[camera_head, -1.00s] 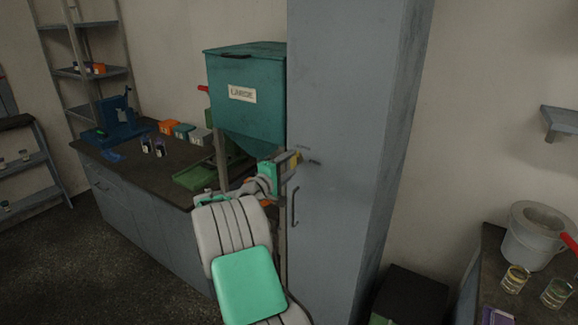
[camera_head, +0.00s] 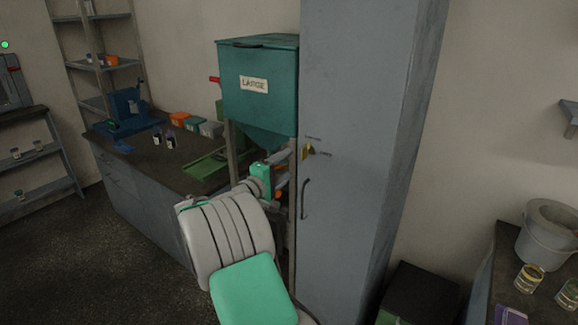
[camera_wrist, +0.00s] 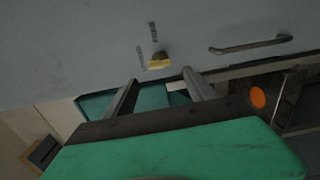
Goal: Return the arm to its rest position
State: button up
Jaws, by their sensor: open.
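My arm reaches forward in the head view, and my gripper (camera_head: 282,170) is at its far end, left of the tall grey cabinet (camera_head: 345,120). In the wrist view my gripper (camera_wrist: 160,90) shows two dark fingers spread apart with nothing between them. A yellow knob (camera_head: 308,151) sits on the cabinet door, above and right of the gripper in the head view. The knob also shows in the wrist view (camera_wrist: 159,62), beyond the fingertips and apart from them. The door handle (camera_head: 304,199) is below the knob, and the door looks shut.
A teal hopper labelled LARGE (camera_head: 258,95) stands left of the cabinet, close above my gripper. A dark-topped bench (camera_head: 130,155) with small boxes is further left. A bucket (camera_head: 548,235) and jars stand on a table at right. Floor is open at lower left.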

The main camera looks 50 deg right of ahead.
jog(key=s+a+f+m+g+y, duration=0.1)
jog(key=s+a+f+m+y, duration=0.2)
jog(key=f, duration=0.7)
jog(key=a+f+m+g+y, duration=0.1)
jog(key=a+f+m+y, duration=0.25)
jog(key=f, duration=0.55)
jog(key=s+a+f+g+y, duration=0.1)
jog(key=s+a+f+y, duration=0.45)
jog(key=a+f, duration=0.4)
jog(key=s+a+r+n+y, duration=0.1)
jog(key=s+a+r+y, duration=0.1)
jog(key=a, duration=0.5)
jog(key=s+a+r+y, duration=0.2)
jog(key=a, duration=0.5)
jog(key=s+a+r+n+y, duration=0.1)
jog(key=s+a+r+y, duration=0.15)
jog(key=a, duration=0.55)
jog(key=w+a+r+n+t, duration=0.1)
jog(key=a+r+n+t, duration=0.2)
jog(key=a+r, duration=0.5)
notch_tip(320, 180, up, 2)
jog(key=shift+w+a+r+t, duration=0.25)
jog(key=shift+w+t, duration=0.1)
jog(key=shift+t, duration=0.55)
